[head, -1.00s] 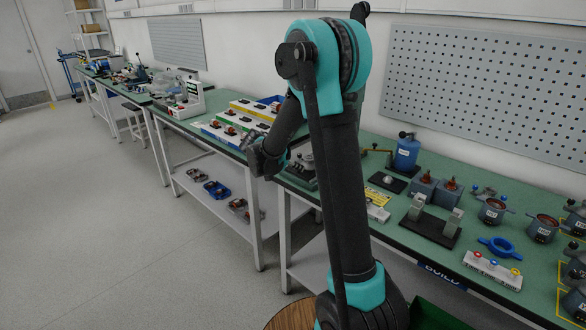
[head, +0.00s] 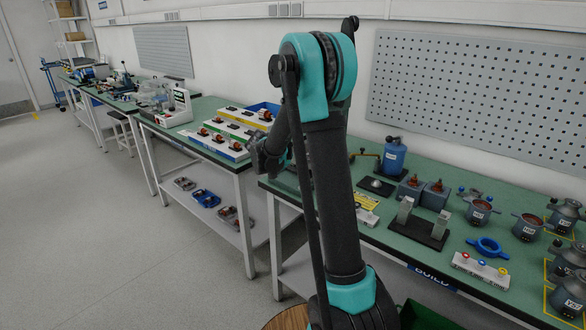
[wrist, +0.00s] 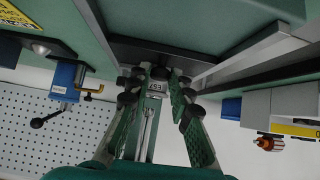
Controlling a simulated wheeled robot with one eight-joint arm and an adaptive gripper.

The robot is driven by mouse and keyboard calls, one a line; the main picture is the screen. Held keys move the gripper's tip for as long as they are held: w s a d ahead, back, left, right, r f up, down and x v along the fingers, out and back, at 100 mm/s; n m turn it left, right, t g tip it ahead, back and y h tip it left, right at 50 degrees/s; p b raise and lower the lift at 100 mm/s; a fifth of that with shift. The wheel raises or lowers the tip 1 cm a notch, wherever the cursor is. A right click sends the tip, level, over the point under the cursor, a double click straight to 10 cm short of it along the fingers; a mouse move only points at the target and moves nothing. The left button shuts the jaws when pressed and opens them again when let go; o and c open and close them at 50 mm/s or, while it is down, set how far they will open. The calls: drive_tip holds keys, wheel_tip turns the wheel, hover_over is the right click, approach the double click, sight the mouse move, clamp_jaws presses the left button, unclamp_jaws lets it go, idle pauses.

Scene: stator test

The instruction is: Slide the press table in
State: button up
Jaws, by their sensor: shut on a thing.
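My gripper (wrist: 157,78) shows in the wrist view with its dark fingers closed around a small grey part with a printed label (wrist: 155,88). A dark slab (wrist: 165,52) lies just beyond the fingertips, beside a pale metal rail (wrist: 238,57). I cannot tell for sure which of these is the press table, or whether the labelled part is joined to the slab.
The left bench (head: 205,113) holds trays of parts. Open floor (head: 90,240) lies left.

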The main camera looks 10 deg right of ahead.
drive_tip(key=shift+w+d, duration=0.75)
drive_tip(key=shift+d, duration=0.3)
drive_tip(key=shift+w+d, duration=0.75)
drive_tip(key=shift+d, duration=0.25)
drive_tip(key=o, duration=0.6)
drive_tip(key=shift+c, duration=0.2)
drive_tip(key=shift+v, duration=3.05)
drive_tip(key=shift+s+f, duration=0.1)
drive_tip(key=shift+s, duration=0.05)
